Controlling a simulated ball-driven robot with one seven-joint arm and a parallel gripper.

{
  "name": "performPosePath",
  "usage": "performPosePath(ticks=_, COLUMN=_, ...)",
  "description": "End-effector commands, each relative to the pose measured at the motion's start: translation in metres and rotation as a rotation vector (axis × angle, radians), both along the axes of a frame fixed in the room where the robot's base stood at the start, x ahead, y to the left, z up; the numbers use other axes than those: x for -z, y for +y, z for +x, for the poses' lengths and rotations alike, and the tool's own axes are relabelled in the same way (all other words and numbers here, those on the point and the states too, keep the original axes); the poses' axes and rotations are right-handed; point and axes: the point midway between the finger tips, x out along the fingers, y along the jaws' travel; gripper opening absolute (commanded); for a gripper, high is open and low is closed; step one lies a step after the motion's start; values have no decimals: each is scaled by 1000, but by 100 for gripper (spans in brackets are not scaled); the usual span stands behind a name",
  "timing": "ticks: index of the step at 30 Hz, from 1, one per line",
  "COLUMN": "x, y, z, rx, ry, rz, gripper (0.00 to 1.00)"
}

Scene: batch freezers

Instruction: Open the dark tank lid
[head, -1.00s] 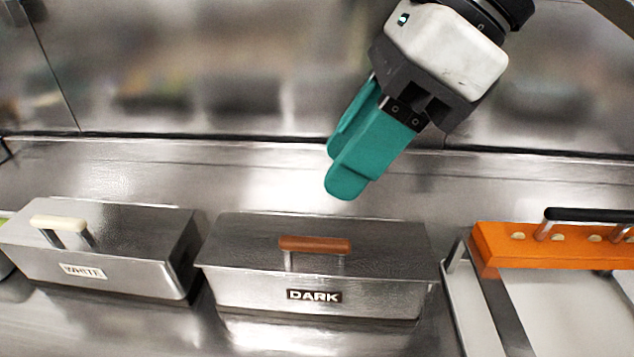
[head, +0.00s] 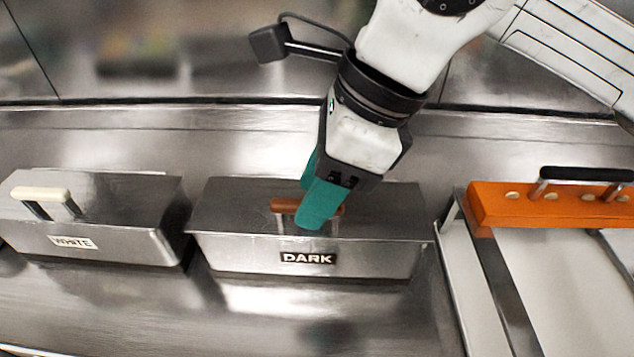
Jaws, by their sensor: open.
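The dark tank (head: 370,262) is a steel box with a black "DARK" label on its front, in the middle of the head view. Its steel lid (head: 400,205) lies closed on top. The lid's brown bar handle (head: 284,205) stands on metal posts and is partly hidden behind my fingers. My gripper (head: 312,203) has teal fingers pointing down. It is open, and its fingertips are at the handle in the picture. I cannot tell whether they touch it or whether the bar is between them.
A steel tank labelled "WHITE" (head: 120,235) with a cream handle (head: 40,193) stands to the left. An orange block (head: 490,205) with a black-handled bar (head: 590,174) sits over pale trays (head: 560,290) at the right. The steel counter in front (head: 230,325) is clear.

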Motion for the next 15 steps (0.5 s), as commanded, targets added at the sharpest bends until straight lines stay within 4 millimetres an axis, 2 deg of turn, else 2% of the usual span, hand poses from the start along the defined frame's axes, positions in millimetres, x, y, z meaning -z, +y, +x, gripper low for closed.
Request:
performPosePath(ticks=8, x=2, y=1, z=0, rx=-1, ry=0, rz=1, gripper=43)
performPosePath(ticks=15, x=1, y=1, z=0, rx=-1, ry=0, rz=1, gripper=22)
